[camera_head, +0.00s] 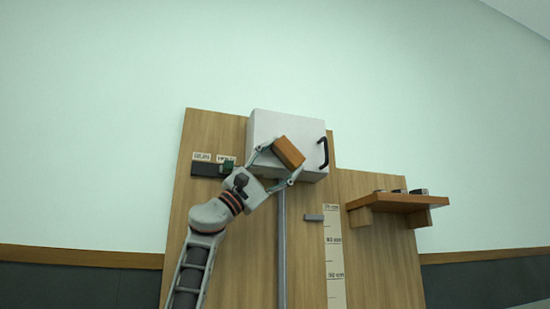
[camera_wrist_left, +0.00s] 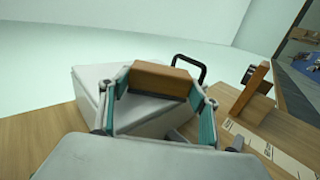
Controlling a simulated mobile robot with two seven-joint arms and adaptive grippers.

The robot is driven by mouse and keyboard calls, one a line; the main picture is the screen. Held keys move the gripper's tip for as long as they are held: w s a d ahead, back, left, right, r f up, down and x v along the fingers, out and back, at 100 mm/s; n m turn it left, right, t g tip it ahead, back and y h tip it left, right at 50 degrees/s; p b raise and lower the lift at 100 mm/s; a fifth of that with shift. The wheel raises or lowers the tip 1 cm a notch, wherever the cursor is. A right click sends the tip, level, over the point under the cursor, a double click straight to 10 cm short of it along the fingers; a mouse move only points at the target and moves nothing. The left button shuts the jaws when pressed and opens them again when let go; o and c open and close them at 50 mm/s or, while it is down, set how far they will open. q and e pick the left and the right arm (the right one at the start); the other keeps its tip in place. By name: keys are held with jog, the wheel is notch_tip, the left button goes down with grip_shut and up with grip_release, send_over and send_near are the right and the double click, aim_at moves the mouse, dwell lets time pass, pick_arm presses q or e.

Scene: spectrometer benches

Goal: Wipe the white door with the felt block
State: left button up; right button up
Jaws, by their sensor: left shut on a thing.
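The white door (camera_head: 263,124) is the front of a white box high on a wooden panel, with a black handle (camera_head: 323,153) at its right side. The felt block (camera_head: 289,152) is orange-brown and tilted, in front of the door's middle. My left gripper (camera_head: 279,163) is shut on the block, with a finger at each end. In the left wrist view the block (camera_wrist_left: 160,80) sits between the teal fingers, in front of the white box (camera_wrist_left: 90,77). I cannot tell whether the block touches the door. My right gripper is in neither view.
A wooden shelf (camera_head: 400,203) with several small dark items juts out at the right. A dark strip (camera_head: 206,170) with labels above it is left of the door. A grey post (camera_head: 282,245), a small grey bracket (camera_head: 314,217) and a marked scale (camera_head: 334,258) are below.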

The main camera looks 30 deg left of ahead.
aim_at(289, 167)
pick_arm(q)
jog(key=shift+w+d, duration=0.75)
jog(key=shift+w, duration=0.35)
jog(key=shift+w+d, duration=0.95)
jog(key=shift+w, duration=0.05)
jog(key=shift+s+a+f+b, duration=0.1)
jog(key=shift+s+a+b, duration=0.2)
jog(key=shift+s+a, duration=0.3)
jog(key=shift+s+a+b, duration=0.4)
jog(key=shift+s+a, duration=0.9)
jog(key=shift+s, duration=0.3)
jog(key=shift+s+a, duration=0.5)
jog(key=shift+s, duration=0.05)
jog(key=shift+s+a, duration=0.5)
jog(key=shift+s, duration=0.1)
jog(key=shift+s+a, duration=1.05)
jog(key=shift+s, duration=0.2)
